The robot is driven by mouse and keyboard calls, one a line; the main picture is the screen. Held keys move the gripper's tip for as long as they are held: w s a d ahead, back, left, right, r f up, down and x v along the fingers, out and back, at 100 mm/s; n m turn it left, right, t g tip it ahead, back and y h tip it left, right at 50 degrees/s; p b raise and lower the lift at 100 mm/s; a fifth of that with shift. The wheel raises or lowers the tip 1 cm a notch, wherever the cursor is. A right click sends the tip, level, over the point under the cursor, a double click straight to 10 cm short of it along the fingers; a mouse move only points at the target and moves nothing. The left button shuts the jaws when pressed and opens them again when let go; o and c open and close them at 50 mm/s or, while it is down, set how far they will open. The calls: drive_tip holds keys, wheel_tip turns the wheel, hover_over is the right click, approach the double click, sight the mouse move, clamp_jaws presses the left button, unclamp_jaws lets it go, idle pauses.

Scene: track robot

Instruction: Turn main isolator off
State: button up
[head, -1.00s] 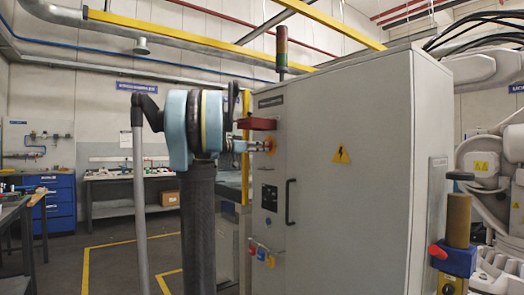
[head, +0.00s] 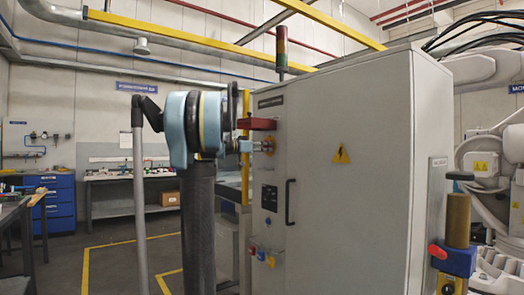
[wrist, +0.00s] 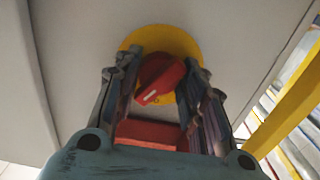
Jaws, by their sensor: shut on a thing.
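The main isolator is a red rotary knob (wrist: 165,80) on a round yellow plate (wrist: 160,36), mounted on the front of a grey cabinet (head: 345,215). In the wrist view the knob's bar is tilted, running from lower left to upper right. My gripper (wrist: 160,68) has one finger on each side of the knob and is shut on it. In the head view my gripper (head: 248,146) reaches the cabinet front from the left at the yellow plate (head: 268,146). There the fingers largely hide the knob.
A red block (head: 258,124) sits just above my gripper. Below are a black door handle (head: 290,202) and small coloured padlocks (head: 262,254). A blue-and-brown fixture (head: 457,240) stands right of the cabinet. Floor to the left is open, with workbenches (head: 130,192) behind.

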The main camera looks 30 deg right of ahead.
drive_tip(key=shift+w+n, duration=0.1)
drive_tip(key=shift+n, duration=3.3)
drive_tip(key=o, duration=1.1)
drive_tip(key=shift+a, duration=0.15)
drive_tip(key=a, duration=0.8)
drive_tip(key=s+a, duration=0.1)
drive_tip(key=a, duration=0.2)
drive_tip(key=shift+a, duration=0.4)
